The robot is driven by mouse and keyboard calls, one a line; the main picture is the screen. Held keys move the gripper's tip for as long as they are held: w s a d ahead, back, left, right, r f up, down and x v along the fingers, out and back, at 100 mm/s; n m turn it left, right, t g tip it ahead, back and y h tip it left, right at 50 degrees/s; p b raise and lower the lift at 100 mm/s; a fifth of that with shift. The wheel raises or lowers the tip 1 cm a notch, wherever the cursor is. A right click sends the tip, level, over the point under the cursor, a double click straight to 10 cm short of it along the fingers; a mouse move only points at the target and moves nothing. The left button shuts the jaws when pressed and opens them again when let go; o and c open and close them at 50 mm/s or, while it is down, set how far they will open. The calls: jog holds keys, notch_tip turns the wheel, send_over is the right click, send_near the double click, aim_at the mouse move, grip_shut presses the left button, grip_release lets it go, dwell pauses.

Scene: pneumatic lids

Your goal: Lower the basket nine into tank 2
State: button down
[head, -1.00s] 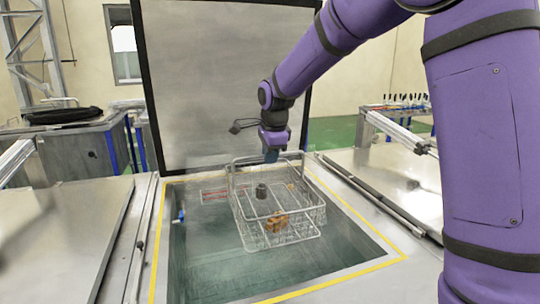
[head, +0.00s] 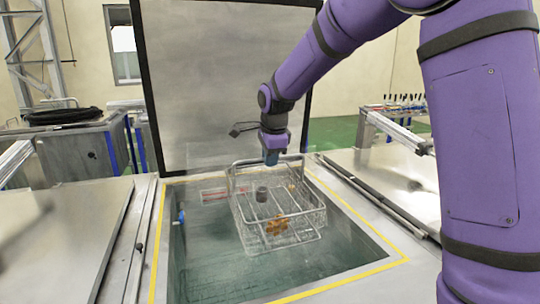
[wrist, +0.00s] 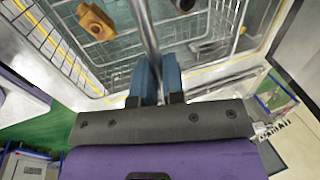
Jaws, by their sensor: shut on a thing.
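The wire basket (head: 284,228) hangs level in the opening of a tank (head: 205,262) with a yellow-marked rim. It holds an orange-brown part (head: 277,225) and a dark cylindrical part (head: 262,194). My gripper (head: 271,157) is at the basket's far top side, with blue fingers shut on its handle bar. In the wrist view my gripper (wrist: 158,85) pinches the bar, with the basket's wire wall (wrist: 60,42) and the orange part (wrist: 97,22) beyond. No number shows on the basket or tank that I can read.
The tank's lid (head: 225,85) stands open behind the opening. Closed metal lids lie to the left (head: 70,235) and right (head: 395,195). A guide rail (head: 375,195) runs along the right side. Clear room surrounds the basket inside the opening.

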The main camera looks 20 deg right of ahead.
notch_tip(320, 180, down, 28)
jog(key=shift+r+g, duration=0.15)
jog(key=shift+g, duration=0.25)
dwell(3.2)
jog(key=shift+f, duration=0.6)
dwell(0.8)
jog(key=c, duration=1.1)
grip_release()
